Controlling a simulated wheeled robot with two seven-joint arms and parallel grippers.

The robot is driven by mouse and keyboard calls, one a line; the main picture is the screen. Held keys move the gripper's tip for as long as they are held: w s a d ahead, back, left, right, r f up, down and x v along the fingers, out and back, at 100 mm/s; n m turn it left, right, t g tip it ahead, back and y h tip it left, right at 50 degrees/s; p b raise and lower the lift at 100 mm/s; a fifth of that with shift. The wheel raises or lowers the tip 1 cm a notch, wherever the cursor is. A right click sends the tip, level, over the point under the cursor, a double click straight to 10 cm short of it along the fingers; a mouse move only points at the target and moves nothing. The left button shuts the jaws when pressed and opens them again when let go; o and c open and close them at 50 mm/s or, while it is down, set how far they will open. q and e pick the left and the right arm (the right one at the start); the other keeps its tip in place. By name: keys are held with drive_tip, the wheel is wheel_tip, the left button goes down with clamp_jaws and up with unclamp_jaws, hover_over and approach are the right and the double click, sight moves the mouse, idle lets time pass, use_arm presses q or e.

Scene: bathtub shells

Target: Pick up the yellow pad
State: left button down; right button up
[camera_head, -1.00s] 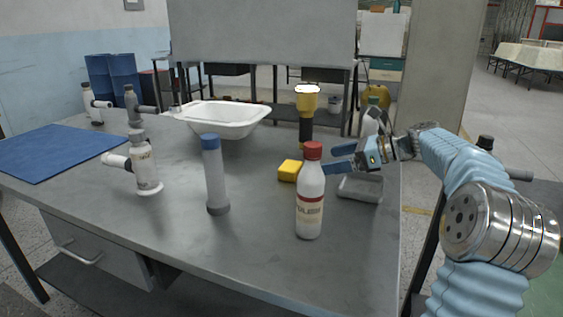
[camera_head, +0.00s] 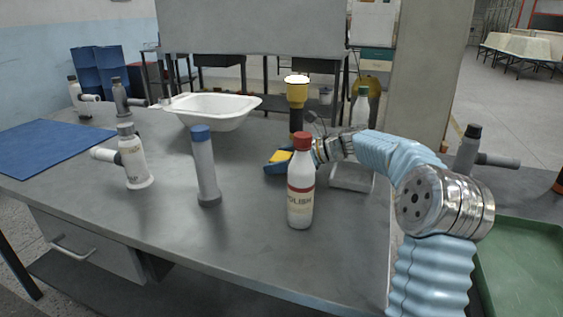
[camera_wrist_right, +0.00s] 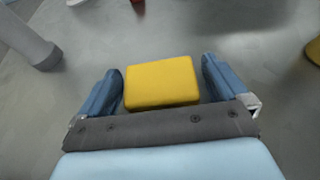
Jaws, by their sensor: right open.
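The yellow pad (camera_head: 280,156) lies on the grey table behind the polish bottle. In the right wrist view the yellow pad (camera_wrist_right: 162,83) sits between the two blue fingers of my right gripper (camera_wrist_right: 163,84). The fingers are open, with a gap showing on each side of the pad. In the head view my right gripper (camera_head: 279,161) reaches in from the right, and the bottle hides part of it. My left gripper is not in view.
A white polish bottle (camera_head: 301,190) with a red cap stands just in front of the pad. A blue-capped cylinder (camera_head: 206,170) stands to the left. A yellow-and-black lamp-like object (camera_head: 297,98) stands behind. A grey tray (camera_head: 352,177) lies under my right arm. A white basin (camera_head: 212,112) is farther back.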

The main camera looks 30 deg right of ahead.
sight(281, 156)
drive_tip(key=shift+c, duration=0.3)
drive_tip(key=c, duration=0.9)
drive_tip(key=shift+r, duration=0.1)
wheel_tip(281, 156, up, 2)
drive_tip(key=shift+r+p, duration=0.1)
drive_tip(key=shift+p, duration=0.85)
drive_tip(key=shift+r+b, duration=0.3)
drive_tip(key=shift+r, duration=0.05)
drive_tip(key=s+d, duration=2)
drive_tip(key=s, duration=0.4)
drive_tip(key=shift+s+d+r, duration=0.2)
drive_tip(key=shift+d, duration=0.2)
